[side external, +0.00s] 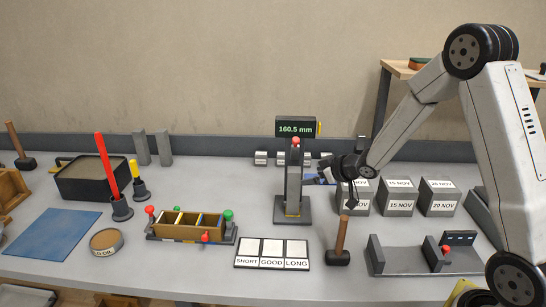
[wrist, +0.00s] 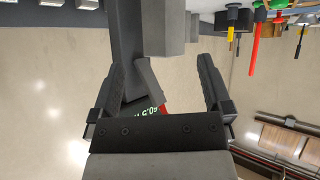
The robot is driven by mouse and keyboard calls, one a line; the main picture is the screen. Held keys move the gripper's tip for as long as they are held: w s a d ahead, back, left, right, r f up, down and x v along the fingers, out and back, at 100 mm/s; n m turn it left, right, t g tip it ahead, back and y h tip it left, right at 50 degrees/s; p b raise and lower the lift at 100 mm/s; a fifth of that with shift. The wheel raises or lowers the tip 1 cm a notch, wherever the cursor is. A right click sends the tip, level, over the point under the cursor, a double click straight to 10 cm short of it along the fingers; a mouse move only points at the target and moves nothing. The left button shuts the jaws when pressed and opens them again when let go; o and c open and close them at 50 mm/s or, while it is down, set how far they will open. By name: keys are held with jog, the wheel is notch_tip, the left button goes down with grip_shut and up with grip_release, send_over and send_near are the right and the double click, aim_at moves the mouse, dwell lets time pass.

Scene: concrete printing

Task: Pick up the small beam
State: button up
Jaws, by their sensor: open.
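A measuring stand (side external: 293,214) with a red knob on top stands mid-table. A grey upright piece stands in it, and I take this to be the small beam (side external: 294,180); in the side view I cannot clearly separate it from the stand's column. In the wrist view a light grey block (wrist: 168,28), probably the beam, hangs in from the top beside a darker column (wrist: 126,35). My gripper (side external: 352,178) is right of the stand, apart from it. In the wrist view its two fingers (wrist: 160,68) are spread with nothing held.
A display (side external: 296,128) reads 160.5 mm behind the stand. Dated grey blocks (side external: 400,197) stand to the right. Two grey uprights (side external: 164,147) stand back left.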

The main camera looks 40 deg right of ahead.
aim_at(293, 192)
jog(key=w+d+f+n+t+y, duration=0.1)
jog(key=w+f+n+y, duration=0.3)
jog(key=n+y, duration=0.3)
jog(key=shift+w+f+y, duration=0.25)
jog(key=shift+w+y, duration=0.35)
jog(key=shift+y, duration=1.9)
jog(key=x, duration=0.5)
jog(key=shift+d, duration=0.1)
jog(key=shift+r, duration=0.15)
grip_shut()
